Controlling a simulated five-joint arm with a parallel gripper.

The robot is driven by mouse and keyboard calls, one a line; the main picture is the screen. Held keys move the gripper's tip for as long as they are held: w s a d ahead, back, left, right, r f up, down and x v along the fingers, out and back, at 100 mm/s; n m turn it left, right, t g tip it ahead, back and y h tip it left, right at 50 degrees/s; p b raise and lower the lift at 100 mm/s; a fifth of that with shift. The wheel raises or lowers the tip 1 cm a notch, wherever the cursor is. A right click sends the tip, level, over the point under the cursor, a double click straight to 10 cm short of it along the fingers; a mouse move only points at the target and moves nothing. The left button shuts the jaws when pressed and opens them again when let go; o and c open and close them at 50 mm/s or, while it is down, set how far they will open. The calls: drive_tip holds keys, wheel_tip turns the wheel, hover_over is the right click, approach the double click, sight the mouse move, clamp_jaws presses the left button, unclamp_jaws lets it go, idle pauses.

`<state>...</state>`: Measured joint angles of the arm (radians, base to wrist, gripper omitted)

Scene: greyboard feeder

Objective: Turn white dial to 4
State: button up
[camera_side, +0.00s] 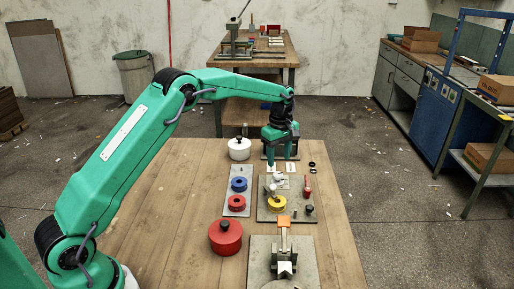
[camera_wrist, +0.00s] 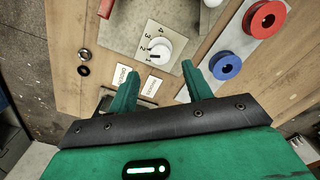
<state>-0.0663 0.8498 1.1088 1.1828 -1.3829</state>
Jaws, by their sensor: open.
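The white dial (camera_wrist: 157,50) sits on a pale plate with the numerals 1 to 4 along its left side in the wrist view. A short dark mark on the dial's face lies toward its lower left, near the 1. In the side view the dial (camera_side: 280,179) is small, on the grey board (camera_side: 301,214). My gripper (camera_wrist: 158,72) is open and empty. Its two green fingers point at the dial, one to each side and short of it in the wrist view. In the side view my gripper (camera_side: 283,167) is just behind and above the dial; contact cannot be made out.
A blue spool (camera_wrist: 226,66) and a red spool (camera_wrist: 265,18) stand on a grey strip beside the board. A white lidded pot (camera_side: 239,150), a red lidded pot (camera_side: 225,238) and a yellow disc (camera_side: 277,204) are nearby.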

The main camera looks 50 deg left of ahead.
sight(278, 174)
drive_tip(key=shift+f, duration=2.95)
drive_tip(key=c, duration=1)
